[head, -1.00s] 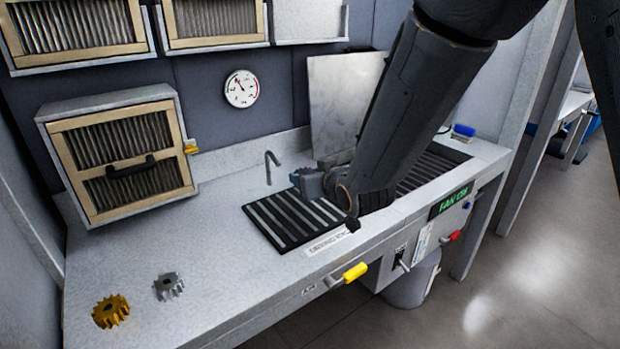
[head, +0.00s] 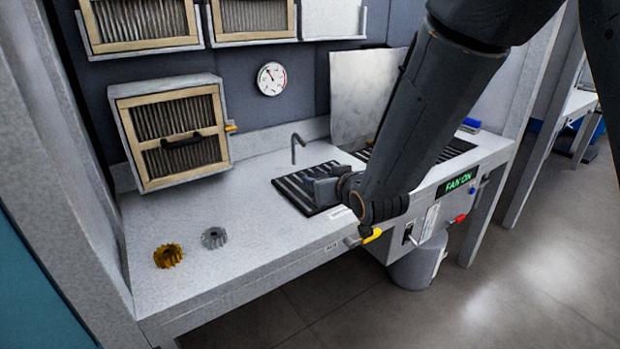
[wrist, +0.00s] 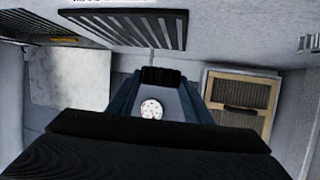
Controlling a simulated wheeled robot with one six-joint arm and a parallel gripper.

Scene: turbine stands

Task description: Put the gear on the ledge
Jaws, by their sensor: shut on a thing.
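A gold gear (head: 168,256) lies on the left part of the bench, with a grey gear (head: 214,238) just behind it and to its right. My gripper (head: 322,188) is over the black slatted grate (head: 292,190), well to the right of both gears and apart from them. In the wrist view my gripper (wrist: 160,80) has a dark block (wrist: 160,76) between its blue-grey fingertips; I cannot tell what this block is. The grey gear shows only as a small ridged shape (wrist: 308,42) at the right edge there. I cannot tell which surface is the ledge.
A filter box (head: 172,135) with a black handle stands on the bench behind the gears. A thin faucet (head: 297,150) and an upright metal sheet (head: 350,90) are near my gripper. A yellow handle (head: 372,236) sticks out in front. The bench around the gears is clear.

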